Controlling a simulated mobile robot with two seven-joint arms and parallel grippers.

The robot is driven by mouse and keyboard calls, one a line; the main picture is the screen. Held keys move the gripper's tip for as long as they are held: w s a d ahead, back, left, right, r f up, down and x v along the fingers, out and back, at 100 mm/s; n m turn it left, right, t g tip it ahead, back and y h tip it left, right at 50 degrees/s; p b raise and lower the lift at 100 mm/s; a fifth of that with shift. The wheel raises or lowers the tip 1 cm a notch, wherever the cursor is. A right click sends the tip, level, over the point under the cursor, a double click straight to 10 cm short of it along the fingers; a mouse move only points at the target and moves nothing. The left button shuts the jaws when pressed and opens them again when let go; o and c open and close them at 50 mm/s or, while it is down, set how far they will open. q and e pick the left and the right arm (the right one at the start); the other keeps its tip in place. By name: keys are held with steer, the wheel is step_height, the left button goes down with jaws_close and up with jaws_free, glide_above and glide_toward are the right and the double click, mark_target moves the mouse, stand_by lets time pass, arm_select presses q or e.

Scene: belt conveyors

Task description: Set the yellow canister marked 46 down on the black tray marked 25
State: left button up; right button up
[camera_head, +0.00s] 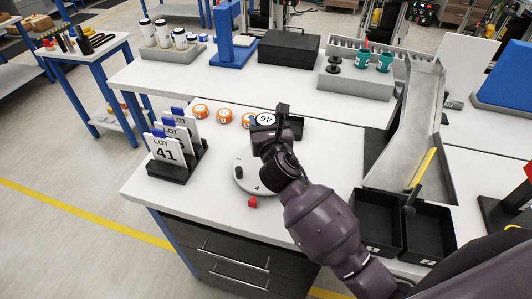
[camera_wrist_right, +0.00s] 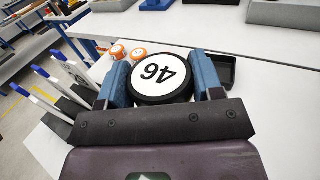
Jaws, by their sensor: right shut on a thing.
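The two blue-lined fingers are shut on the canister from both sides. A black tray (camera_head: 293,130) lies just right of the gripper, partly hidden by it; in the wrist view it shows right of the right finger (camera_wrist_right: 229,68). I cannot read a number on it. My left gripper is not in view.
Orange-and-white canisters (camera_head: 200,111) stand left of the gripper. A rack of LOT cards (camera_head: 178,170) is at the table's left. A round grey dial plate (camera_head: 243,182) and a red piece (camera_head: 252,202) lie nearer. Black bins (camera_head: 428,238) and a grey chute (camera_head: 408,130) are at right.

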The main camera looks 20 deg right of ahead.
step_height(320, 180, down, 6)
steer(key=shift+f+b, duration=0.25)
steer(key=shift+b, duration=0.2)
steer(key=shift+f+b, duration=1.1)
steer(key=shift+f, duration=1.2)
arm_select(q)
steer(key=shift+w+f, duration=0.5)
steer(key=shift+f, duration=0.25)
arm_select(e)
steer(key=shift+f, duration=0.15)
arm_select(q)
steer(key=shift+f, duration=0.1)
arm_select(e)
steer(key=o, duration=1.1)
